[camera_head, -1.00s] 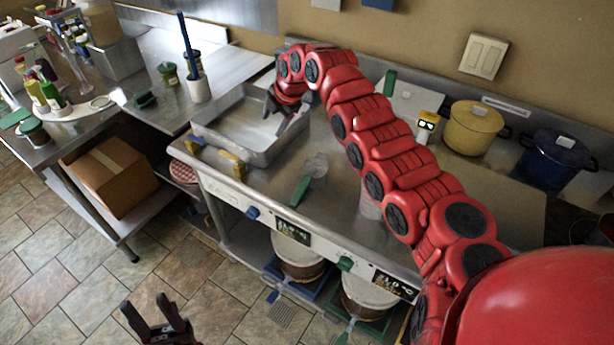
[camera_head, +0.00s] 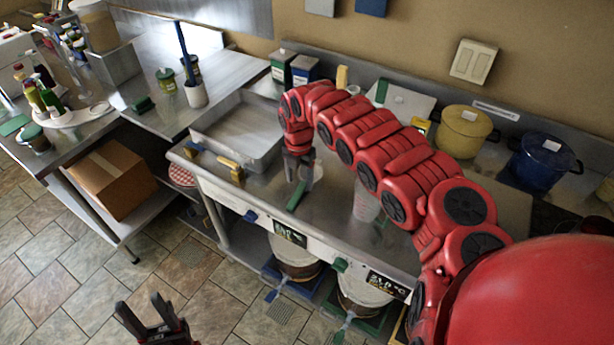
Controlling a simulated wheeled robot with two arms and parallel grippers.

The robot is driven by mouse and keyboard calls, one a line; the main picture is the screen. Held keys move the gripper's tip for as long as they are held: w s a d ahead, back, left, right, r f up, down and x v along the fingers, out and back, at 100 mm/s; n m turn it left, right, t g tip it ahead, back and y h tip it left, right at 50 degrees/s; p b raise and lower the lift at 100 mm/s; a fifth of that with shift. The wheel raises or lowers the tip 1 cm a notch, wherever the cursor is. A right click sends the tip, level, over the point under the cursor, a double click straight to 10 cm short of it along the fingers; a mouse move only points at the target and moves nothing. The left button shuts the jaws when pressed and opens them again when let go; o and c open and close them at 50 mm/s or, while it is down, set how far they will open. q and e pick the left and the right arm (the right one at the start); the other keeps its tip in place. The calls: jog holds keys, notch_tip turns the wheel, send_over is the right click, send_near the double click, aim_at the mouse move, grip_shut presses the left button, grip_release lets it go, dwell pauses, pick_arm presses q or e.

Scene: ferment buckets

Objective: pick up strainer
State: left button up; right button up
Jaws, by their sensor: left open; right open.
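The strainer, with a green handle (camera_head: 296,197) and a pale round head, lies on the steel counter near its front edge. Its head is partly hidden behind my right gripper (camera_head: 297,178). My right gripper is open and points down just above the strainer, near where the handle meets the head; I cannot tell whether it touches. My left gripper (camera_head: 147,312) is open and empty, low over the tiled floor at the bottom left, far from the strainer.
A steel tray (camera_head: 238,155) stands left of the strainer. A clear measuring cup (camera_head: 366,205) stands to its right, beneath my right arm. A yellow pot (camera_head: 464,131) and a blue pot (camera_head: 541,162) stand at the back right. Lidded buckets (camera_head: 297,250) sit under the counter.

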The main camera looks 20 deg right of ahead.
aim_at(299, 190)
jog(key=shift+f, duration=0.45)
jog(key=f, duration=0.1)
jog(key=f+p, duration=0.2)
jog(key=f, duration=0.1)
jog(key=shift+w, duration=0.3)
jog(key=shift+f, duration=0.3)
grip_shut()
